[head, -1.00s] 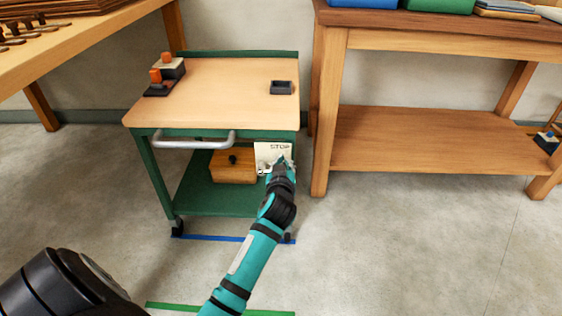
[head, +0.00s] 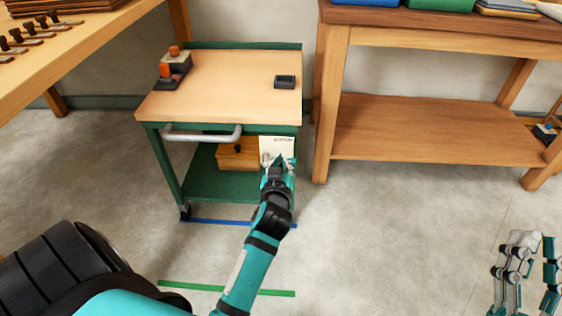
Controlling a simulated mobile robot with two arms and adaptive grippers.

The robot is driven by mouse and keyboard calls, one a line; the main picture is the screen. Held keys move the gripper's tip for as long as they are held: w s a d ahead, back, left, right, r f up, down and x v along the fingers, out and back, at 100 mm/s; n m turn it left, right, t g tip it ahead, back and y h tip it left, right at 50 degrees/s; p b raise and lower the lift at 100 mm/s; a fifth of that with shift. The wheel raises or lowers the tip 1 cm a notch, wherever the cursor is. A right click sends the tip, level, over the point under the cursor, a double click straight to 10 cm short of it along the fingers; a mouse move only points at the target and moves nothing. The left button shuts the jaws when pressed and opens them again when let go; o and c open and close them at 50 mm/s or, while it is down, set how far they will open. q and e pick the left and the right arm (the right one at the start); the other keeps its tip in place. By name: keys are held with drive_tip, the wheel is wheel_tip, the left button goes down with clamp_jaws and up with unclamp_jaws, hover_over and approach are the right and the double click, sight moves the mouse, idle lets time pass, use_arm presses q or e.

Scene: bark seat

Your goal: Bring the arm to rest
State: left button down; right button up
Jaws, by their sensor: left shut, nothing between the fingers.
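My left gripper (head: 279,163) reaches forward at the middle of the head view, at the front right of the green cart (head: 192,172). It is shut with nothing visible in it. Its tips overlap the lower edge of a white lettered card (head: 276,146) at the cart; I cannot tell if they touch it. My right gripper (head: 538,243) shows at the lower right edge, fingers up, over bare floor. It is partly cut off, and its finger gap is unclear.
The cart's wooden top (head: 222,85) holds orange-topped dark blocks (head: 172,68) and a small dark tray (head: 285,82). A wooden box (head: 238,155) sits on its lower shelf. Workbenches stand left (head: 100,45) and right (head: 430,135).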

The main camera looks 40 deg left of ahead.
use_arm(q)
drive_tip(key=shift+s+d+r, duration=0.15)
drive_tip(key=shift+s, duration=0.15)
use_arm(e)
drive_tip(key=shift+w+f+g, duration=0.25)
drive_tip(key=shift+f+g, duration=0.05)
drive_tip(key=shift+f, duration=0.05)
